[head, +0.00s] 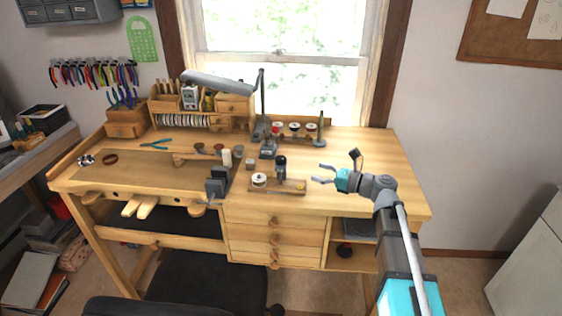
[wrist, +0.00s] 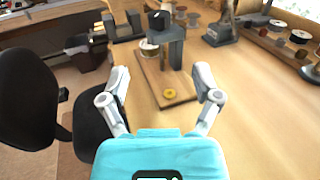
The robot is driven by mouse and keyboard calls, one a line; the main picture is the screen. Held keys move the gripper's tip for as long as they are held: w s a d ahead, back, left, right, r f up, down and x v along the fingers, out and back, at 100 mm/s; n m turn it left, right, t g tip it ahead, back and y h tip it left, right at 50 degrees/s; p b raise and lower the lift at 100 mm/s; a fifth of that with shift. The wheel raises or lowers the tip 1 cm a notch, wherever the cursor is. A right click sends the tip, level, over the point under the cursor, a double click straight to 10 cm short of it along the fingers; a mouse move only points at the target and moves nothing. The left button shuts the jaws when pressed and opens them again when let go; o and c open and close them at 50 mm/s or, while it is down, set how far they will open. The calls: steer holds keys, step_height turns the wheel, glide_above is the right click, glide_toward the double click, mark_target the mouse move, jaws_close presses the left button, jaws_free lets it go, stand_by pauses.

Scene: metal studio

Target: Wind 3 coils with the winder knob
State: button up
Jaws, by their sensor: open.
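The winder is a small wooden board (head: 277,188) on the bench top, also in the wrist view (wrist: 150,82). A dark grey post (head: 281,172) stands on it with a black block-like top (wrist: 159,20), perhaps the knob. A pale spool (head: 259,180) sits at the board's far end from my gripper; the post partly hides it in the wrist view (wrist: 148,49). A small yellow ring (wrist: 169,94) lies flat on the near end. My gripper (head: 318,173) is open and empty, right of the board, its fingers spread either side of the near end in the wrist view (wrist: 161,74).
Several wire spools (head: 295,128) stand on a rack at the back. A lamp (head: 220,82) arches over the bench. A dark vise-like block (head: 216,184) stands left of the board. The bench top (head: 375,160) at right is clear. A black chair (wrist: 30,100) stands in front.

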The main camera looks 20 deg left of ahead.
mark_target(286, 162)
steer(key=a, duration=0.4)
steer(key=w+a, duration=0.1)
steer(key=a, duration=0.8)
steer(key=shift+w, duration=0.35)
steer(key=shift+d, duration=0.1)
